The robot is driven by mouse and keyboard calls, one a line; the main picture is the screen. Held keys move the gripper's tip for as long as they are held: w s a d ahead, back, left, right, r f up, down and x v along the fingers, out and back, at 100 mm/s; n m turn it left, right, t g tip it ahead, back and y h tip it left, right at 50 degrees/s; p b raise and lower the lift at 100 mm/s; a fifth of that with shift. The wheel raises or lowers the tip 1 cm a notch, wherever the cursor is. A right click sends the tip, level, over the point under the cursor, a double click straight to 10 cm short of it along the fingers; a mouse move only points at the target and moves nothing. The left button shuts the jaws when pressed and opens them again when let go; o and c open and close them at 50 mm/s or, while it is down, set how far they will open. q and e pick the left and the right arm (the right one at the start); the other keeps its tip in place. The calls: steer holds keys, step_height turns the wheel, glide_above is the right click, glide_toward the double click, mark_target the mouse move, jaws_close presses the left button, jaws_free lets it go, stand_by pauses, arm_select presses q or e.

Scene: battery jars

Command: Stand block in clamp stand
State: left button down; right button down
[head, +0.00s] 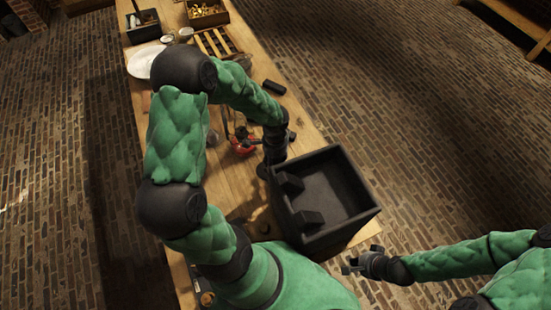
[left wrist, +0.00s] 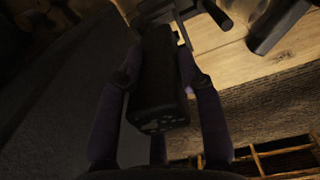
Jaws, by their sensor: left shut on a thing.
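A dark block (left wrist: 160,85) is between the fingers of my left gripper (left wrist: 158,92) in the left wrist view. The gripper is shut on it, with a finger on each side. A dark frame-like thing (left wrist: 172,14), possibly part of the clamp stand, shows just beyond the block's far end; I cannot tell whether they touch. In the head view my left arm covers much of the table, and the held block cannot be made out. My right gripper (head: 352,266) is open and empty, off the table beside its near right end.
A large black open bin (head: 355,218) stands at the table's near end. Red and black items (head: 243,146) lie near my left wrist. A dark cylinder (head: 274,87) lies at the right edge. A slatted wooden rack (head: 215,42), white plate (head: 143,62) and brass-filled box (head: 206,12) are farther back.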

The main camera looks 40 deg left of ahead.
arm_select(q)
steer(key=shift+s+d+f+b, duration=0.15)
steer(key=shift+s+f+b, duration=0.05)
steer(key=shift+f+b, duration=0.55)
steer(key=shift+w+a+f, duration=0.1)
steer(key=shift+w+a, duration=0.15)
steer(key=shift+w, duration=0.05)
steer(key=shift+s+d, duration=0.1)
stand_by(0.7)
steer(key=shift+f+b, duration=1.25)
steer(key=shift+f, duration=0.1)
steer(key=shift+d+f+b, duration=0.35)
steer(key=shift+f+b, duration=0.2)
steer(key=shift+b, duration=0.1)
steer(key=c, duration=0.7)
jaws_free()
steer(key=shift+s, duration=0.1)
